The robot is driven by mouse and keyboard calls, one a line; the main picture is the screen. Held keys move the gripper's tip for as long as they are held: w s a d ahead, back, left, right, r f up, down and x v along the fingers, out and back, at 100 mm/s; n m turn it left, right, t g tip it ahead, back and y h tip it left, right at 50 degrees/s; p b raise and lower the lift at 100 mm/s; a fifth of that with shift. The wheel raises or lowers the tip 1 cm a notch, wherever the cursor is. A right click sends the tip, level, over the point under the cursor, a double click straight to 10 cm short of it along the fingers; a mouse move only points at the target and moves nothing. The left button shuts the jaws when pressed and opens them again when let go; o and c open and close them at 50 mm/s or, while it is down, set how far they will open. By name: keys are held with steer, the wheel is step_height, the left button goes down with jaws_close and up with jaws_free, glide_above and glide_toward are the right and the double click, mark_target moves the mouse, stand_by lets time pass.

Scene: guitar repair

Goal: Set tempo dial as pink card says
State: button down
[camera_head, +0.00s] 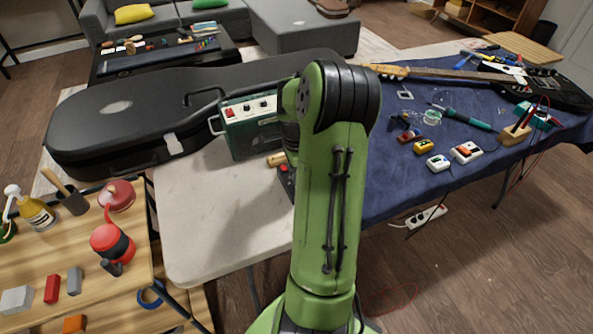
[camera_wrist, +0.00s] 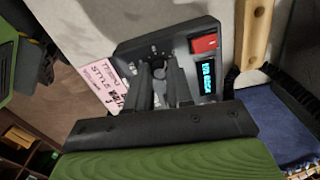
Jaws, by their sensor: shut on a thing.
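A dark box with a grey panel (camera_wrist: 205,62) lies on the pale tabletop in the wrist view. The pink card (camera_wrist: 101,84) lies beside the box, partly covered by my gripper. In the head view my arm covers most of the box (camera_head: 285,183) and my gripper.
A wooden handle (camera_wrist: 255,32) lies close to the box. A green amplifier (camera_head: 250,131) and a black guitar case (camera_head: 130,120) stand behind. A blue cloth (camera_head: 400,180) with a guitar and tools covers the right side. The front left tabletop is clear.

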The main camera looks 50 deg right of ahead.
steer(key=n+p, duration=0.2)
steer(key=n, duration=0.3)
steer(key=shift+r, duration=0.1)
steer(key=shift+n+p, duration=0.65)
steer(key=shift+n, duration=1.85)
steer(key=shift+w, duration=0.1)
steer(key=c, duration=1)
jaws_free()
step_height(320, 180, up, 16)
steer(key=p, duration=0.5)
steer(key=shift+f, duration=0.2)
